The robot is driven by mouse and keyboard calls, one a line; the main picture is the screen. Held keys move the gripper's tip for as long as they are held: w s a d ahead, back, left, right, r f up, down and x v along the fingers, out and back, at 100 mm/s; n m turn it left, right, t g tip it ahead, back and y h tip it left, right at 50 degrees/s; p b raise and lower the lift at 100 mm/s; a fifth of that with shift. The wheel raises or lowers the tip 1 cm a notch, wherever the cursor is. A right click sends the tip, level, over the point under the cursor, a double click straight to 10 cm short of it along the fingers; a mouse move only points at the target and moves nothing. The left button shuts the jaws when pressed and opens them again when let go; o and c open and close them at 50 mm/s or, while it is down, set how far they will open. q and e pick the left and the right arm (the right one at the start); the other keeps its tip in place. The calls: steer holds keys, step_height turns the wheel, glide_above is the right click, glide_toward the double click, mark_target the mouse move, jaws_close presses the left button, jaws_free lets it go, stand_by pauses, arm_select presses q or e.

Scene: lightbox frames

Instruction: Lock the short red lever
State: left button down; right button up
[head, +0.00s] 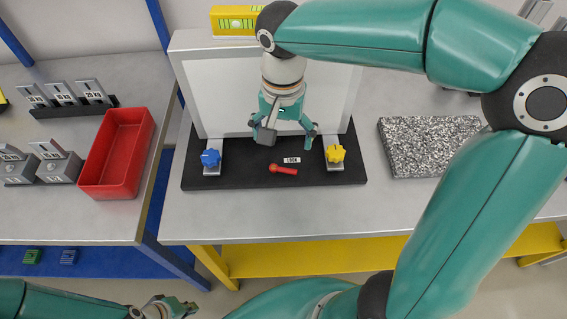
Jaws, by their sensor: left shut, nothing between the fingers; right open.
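The short red lever (286,170) sits on the front of a black base (230,178), its round end to the left and its arm pointing right, slightly tilted down. A small white label (292,160) with dark lettering lies just above it. My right gripper (284,138) is open and empty, its fingers pointing down in front of the white panel, above and behind the lever in the picture and apart from it. My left gripper (172,306) is shut and empty at the bottom edge, far below the lever in the picture.
A blue knob (210,158) and a yellow knob (335,153) on metal brackets flank the lever. A speckled slab (430,146) lies right; a red tray (117,150) is on the left table.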

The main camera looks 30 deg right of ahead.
mark_target(284, 168)
step_height(284, 168, down, 11)
steer(key=shift+r, duration=0.1)
stand_by(0.3)
steer(key=shift+s, duration=0.1)
steer(key=c, duration=1.1)
steer(key=shift+w+d+n+b, duration=0.1)
steer(key=shift+d+n+b, duration=0.1)
steer(key=shift+n, duration=0.55)
steer(key=shift+w+d+n+b, duration=0.1)
steer(key=shift+n+b, duration=0.1)
steer(key=shift+n, duration=0.55)
steer(key=shift+c, duration=0.2)
steer(key=o, duration=1.1)
steer(key=shift+o, duration=0.2)
